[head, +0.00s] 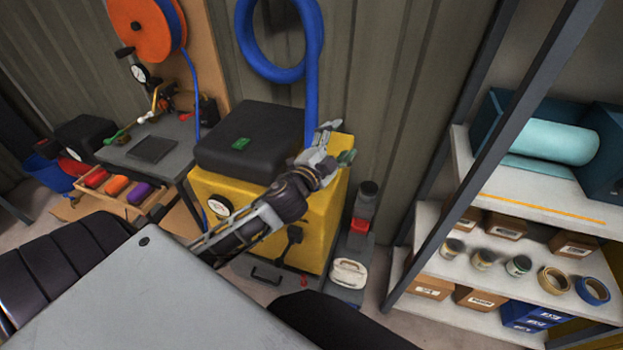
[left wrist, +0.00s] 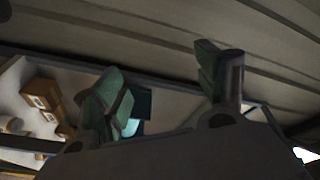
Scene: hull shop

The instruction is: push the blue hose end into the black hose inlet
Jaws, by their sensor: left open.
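The blue hose (head: 311,65) hangs in a coil on the corrugated wall, and one length drops straight down behind the black case on the yellow machine. Its end is hidden. A black fitting (head: 293,236) sits on the yellow machine's front; I cannot tell whether it is the hose inlet. My left gripper (head: 337,143) is open above the machine's right edge, just right of the hanging hose. In the left wrist view my open fingers (left wrist: 165,92) have nothing held between them. My right gripper is not in view.
The yellow machine (head: 326,222) carries a black case (head: 247,145). A shelf rack (head: 535,232) with boxes and tape rolls stands right. A grey bench (head: 150,150) and an orange reel (head: 140,28) are left. A grey surface (head: 140,300) fills the lower left.

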